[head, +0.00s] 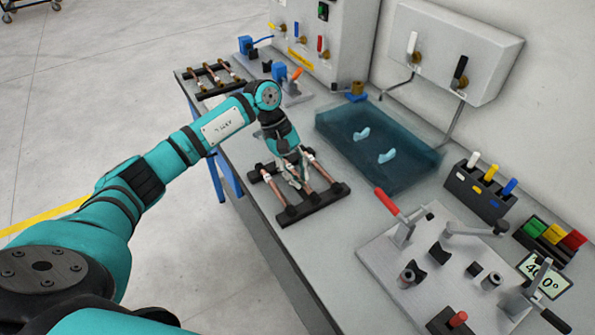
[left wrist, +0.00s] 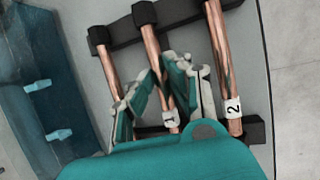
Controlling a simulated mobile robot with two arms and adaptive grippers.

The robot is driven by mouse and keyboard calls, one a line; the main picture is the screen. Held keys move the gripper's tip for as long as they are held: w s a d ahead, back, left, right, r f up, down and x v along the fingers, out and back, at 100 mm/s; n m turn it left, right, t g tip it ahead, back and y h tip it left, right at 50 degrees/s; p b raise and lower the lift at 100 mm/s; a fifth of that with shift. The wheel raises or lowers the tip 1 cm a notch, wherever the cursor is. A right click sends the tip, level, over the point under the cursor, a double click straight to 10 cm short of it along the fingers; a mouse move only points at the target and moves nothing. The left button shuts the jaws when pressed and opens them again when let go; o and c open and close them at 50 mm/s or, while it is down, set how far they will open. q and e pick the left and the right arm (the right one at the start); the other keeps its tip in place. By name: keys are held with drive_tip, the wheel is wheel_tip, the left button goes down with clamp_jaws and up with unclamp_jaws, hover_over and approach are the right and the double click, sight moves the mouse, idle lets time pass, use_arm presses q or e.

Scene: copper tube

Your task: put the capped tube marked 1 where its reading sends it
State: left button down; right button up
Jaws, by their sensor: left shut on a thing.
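The copper tube marked 1 (left wrist: 153,52) is the middle one of three tubes on a black rack (head: 292,213). Its far end sits at the rack's upper bar in the left wrist view, and its white label shows between my fingers. My left gripper (head: 297,178) is shut on this tube from above; it also shows in the left wrist view (left wrist: 166,92). The tube marked 2 (left wrist: 222,60) lies to the right in that view, close beside one finger. A third tube (left wrist: 110,70) lies to the left. My right gripper is not in view.
A translucent blue tray (head: 345,145) with two light-blue pegs lies behind the rack. A fixture plate (head: 385,250) with clamps stands to the right, near a partly hidden angle display (head: 545,272). Another tube rack (head: 205,92) is at the far left. Levers are mounted on wall boxes (head: 440,50).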

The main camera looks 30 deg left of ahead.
use_arm(q)
drive_tip(key=shift+f, duration=0.15)
drive_tip(key=c, duration=1.3)
unclamp_jaws()
drive_tip(key=shift+o, duration=0.2)
